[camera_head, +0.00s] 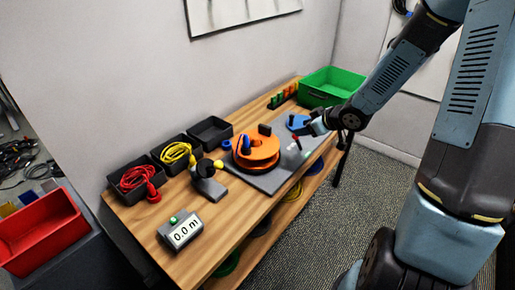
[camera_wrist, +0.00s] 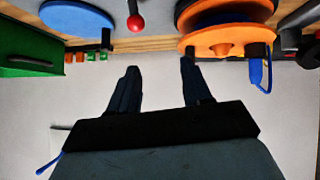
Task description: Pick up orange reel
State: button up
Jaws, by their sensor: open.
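The orange reel (camera_head: 258,150) lies on a grey plate (camera_head: 262,180) on the wooden workbench, with a dark knob and a blue part on top. It also shows at the top right of the wrist view (camera_wrist: 226,38), cut by the frame edge. My gripper (camera_head: 310,129) is to the right of the reel in the head view, over the right part of the bench and apart from the reel. In the wrist view my gripper (camera_wrist: 158,72) has its two dark fingers spread with nothing between them.
A blue disc (camera_head: 298,122) and a red-tipped lever (camera_wrist: 135,22) are close to my gripper. A green bin (camera_head: 330,86) stands at the far end. Black bins with red cable (camera_head: 132,178) and yellow cable (camera_head: 176,152), and a length display (camera_head: 181,232), are left of the reel.

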aim_at(270, 129)
jog(key=w+a+f+y, duration=0.1)
jog(key=a, duration=0.2)
jog(key=w+a+f+y, duration=0.1)
jog(key=a+y, duration=0.1)
jog(key=a, duration=0.2)
jog(key=w+a+f+n+y, duration=0.1)
jog(key=a, duration=0.3)
jog(key=shift+w+f+y, duration=0.25)
jog(key=shift+f+y, duration=0.05)
jog(key=shift+f, duration=0.05)
jog(key=shift+w+r+x, duration=0.1)
jog(key=shift+r+x, duration=0.05)
jog(key=shift+x, duration=1.15)
jog(key=shift+w+r+x, duration=0.15)
jog(key=shift+x, duration=1.15)
grip_shut()
